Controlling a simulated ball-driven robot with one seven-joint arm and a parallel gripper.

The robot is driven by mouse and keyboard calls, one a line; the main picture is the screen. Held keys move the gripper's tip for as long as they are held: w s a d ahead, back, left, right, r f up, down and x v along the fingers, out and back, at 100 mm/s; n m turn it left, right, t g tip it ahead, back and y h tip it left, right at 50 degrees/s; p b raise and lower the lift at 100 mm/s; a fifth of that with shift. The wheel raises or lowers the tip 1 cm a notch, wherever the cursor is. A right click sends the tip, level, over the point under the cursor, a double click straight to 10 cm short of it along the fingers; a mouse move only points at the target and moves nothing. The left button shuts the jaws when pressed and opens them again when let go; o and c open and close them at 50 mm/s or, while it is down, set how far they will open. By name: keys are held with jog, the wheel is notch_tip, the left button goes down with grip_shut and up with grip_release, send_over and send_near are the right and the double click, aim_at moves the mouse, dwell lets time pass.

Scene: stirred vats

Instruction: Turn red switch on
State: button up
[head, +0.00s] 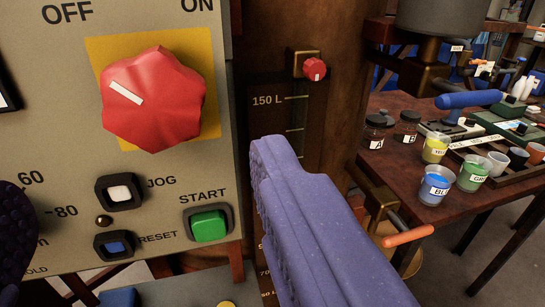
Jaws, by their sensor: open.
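The red switch (154,98) is a large red knob with a scalloped edge on a yellow square plate, at the upper left of the panel. Its white line points up and left, toward the OFF label; the ON label is at the upper right. My gripper (140,185) is open, with one purple finger at the lower left edge of the view and the other at the centre right. The fingers are wide apart and hold nothing. The red switch appears above and between them; I cannot tell the gap in depth.
Below the red switch are a white JOG button (120,193), a blue RESET button (114,246) and a green START button (209,226). A small red knob (315,69) tops the level gauge to the right. A table (410,190) with jars and cups stands further right.

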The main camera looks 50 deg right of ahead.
aim_at(155, 115)
jog(key=x, duration=0.7)
jog(key=shift+w+d, duration=0.1)
jog(key=shift+c, duration=0.2)
jog(key=c, duration=1)
